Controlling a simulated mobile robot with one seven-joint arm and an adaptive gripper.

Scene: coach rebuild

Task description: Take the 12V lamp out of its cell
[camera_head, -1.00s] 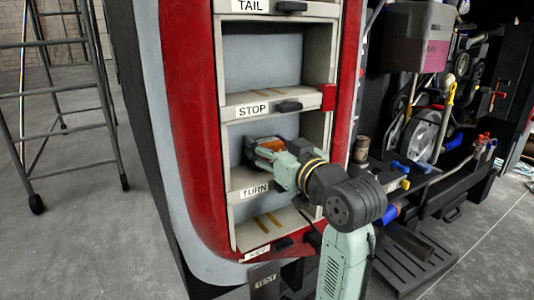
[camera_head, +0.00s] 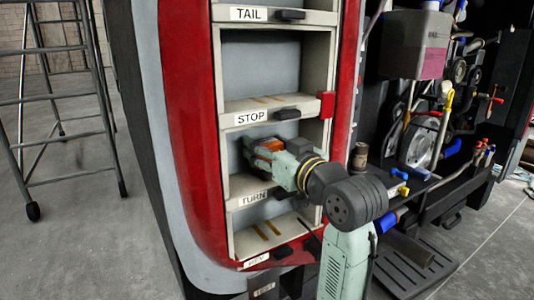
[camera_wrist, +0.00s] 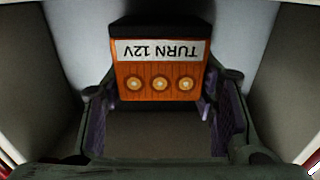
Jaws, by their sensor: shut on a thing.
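The 12V lamp (camera_wrist: 160,82) is an orange block with a black top, three round bulbs and a white label reading TURN 12V, upside down in the wrist view. My gripper (camera_wrist: 157,100) is shut on it, with one finger on each side. In the head view the orange lamp (camera_head: 268,146) shows at the gripper's tip, inside the cell marked TURN (camera_head: 253,199), above the cell's floor. The far side of the lamp is hidden.
The cell marked STOP (camera_head: 250,118) is above, and its shelf edge with a dark latch (camera_head: 287,114) overhangs my gripper. A red block (camera_head: 326,104) sits on the right post. A lower cell (camera_head: 270,232) is empty. Hoses and machinery stand to the right.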

